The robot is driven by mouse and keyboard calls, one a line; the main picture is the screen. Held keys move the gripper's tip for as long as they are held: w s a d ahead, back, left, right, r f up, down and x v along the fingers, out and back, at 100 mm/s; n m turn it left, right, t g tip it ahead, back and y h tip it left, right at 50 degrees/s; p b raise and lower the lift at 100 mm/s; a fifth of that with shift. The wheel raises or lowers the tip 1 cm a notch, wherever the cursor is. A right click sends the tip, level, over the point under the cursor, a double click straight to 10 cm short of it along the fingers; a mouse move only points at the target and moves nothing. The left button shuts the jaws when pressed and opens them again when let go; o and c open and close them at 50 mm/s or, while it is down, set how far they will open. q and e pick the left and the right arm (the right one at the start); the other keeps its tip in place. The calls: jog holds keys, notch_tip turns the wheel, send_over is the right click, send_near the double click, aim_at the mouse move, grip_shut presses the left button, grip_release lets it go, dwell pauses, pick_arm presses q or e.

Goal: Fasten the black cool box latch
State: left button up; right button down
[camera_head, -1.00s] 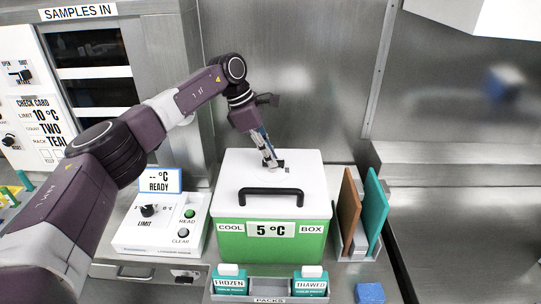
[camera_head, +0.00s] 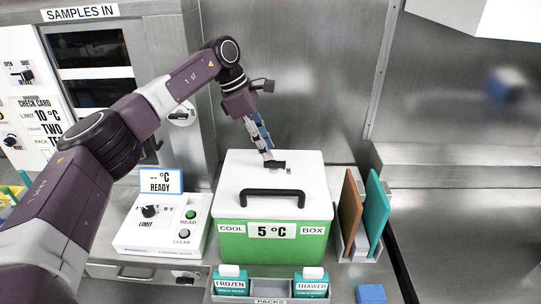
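The cool box (camera_head: 272,240) has a green body, a white lid and a sign reading 5 °C. Its lid is down, with a black handle (camera_head: 272,192) near the front. A small black latch (camera_head: 277,165) lies on the lid behind the handle. My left gripper (camera_head: 267,154) points down just above the latch, its two fingers close together with nothing visible between them. Whether the fingertips touch the latch is hard to tell. My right gripper is not in view.
A white control panel (camera_head: 150,228) stands left of the box. Brown (camera_head: 350,213) and teal (camera_head: 375,215) boards stand in a rack to the right. A packs tray (camera_head: 270,287) with frozen and thawed packs sits in front. A blue block (camera_head: 370,294) lies front right.

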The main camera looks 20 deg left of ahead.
pick_arm(q)
jog(key=v, duration=0.8)
jog(key=shift+s+f, duration=0.1)
